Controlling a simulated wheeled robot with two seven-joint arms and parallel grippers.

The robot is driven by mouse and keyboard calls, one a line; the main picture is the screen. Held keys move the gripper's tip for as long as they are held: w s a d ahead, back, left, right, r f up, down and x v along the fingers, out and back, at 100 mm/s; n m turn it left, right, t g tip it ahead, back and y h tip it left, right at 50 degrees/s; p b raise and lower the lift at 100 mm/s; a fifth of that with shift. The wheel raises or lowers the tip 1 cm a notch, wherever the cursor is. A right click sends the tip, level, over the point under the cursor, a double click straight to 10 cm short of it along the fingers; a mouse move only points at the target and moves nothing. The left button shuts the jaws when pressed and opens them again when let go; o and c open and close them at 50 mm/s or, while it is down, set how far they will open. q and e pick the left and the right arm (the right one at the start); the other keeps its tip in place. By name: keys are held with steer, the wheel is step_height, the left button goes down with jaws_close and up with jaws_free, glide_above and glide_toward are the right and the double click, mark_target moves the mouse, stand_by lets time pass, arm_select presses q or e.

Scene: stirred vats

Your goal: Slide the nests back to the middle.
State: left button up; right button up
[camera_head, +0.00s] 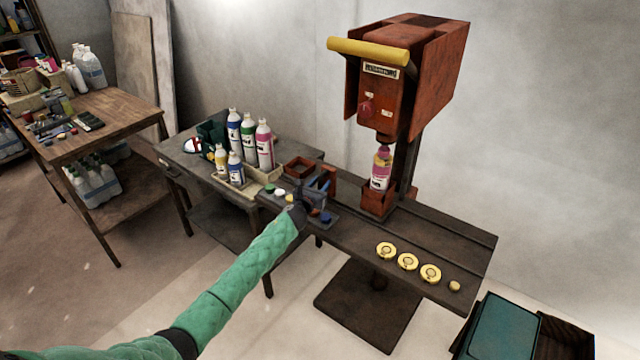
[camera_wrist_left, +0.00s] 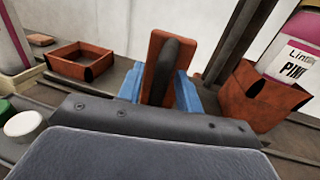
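Three orange-brown pieces stand along the dark bench rail. An empty open-topped nest (camera_head: 298,167) is at the left; it also shows in the left wrist view (camera_wrist_left: 80,62). Another nest (camera_head: 376,205) under the red stirrer holds a pink-labelled bottle (camera_head: 380,172); it is at the right in the wrist view (camera_wrist_left: 245,98). Between them, an upright orange-brown piece (camera_wrist_left: 158,60) with a dark strip shows just beyond my left gripper (camera_head: 312,192). Blue parts (camera_wrist_left: 186,92) flank it. Whether my fingers grip it is hidden. My right gripper is out of view.
The red stirrer (camera_head: 408,80) with a yellow bar rises over the rail. Several yellow round lids (camera_head: 408,262) lie on the bench's front right. Several bottles (camera_head: 248,140) stand in a tray at the left. Coloured caps (camera_head: 279,191) lie beside my gripper.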

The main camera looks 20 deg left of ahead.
arm_select(q)
jaws_close()
arm_select(e)
steer(key=shift+d, duration=0.15)
arm_select(q)
steer(key=shift+d, duration=0.1)
steer(key=s+d, duration=0.2)
steer(key=d, duration=0.4)
glide_toward(370, 194)
steer(key=w, duration=0.2)
steer(key=w+a, duration=0.1)
steer(key=w, duration=0.1)
steer(key=shift+w+a, duration=0.15)
steer(key=shift+w, duration=0.25)
steer(key=shift+s+d, duration=0.2)
steer(key=shift+d, duration=0.4)
steer(key=shift+s+d, duration=0.1)
steer(key=shift+d, duration=0.25)
arm_select(e)
steer(key=shift+s, duration=0.15)
steer(key=shift+a+r, duration=0.1)
steer(key=shift+a, duration=0.1)
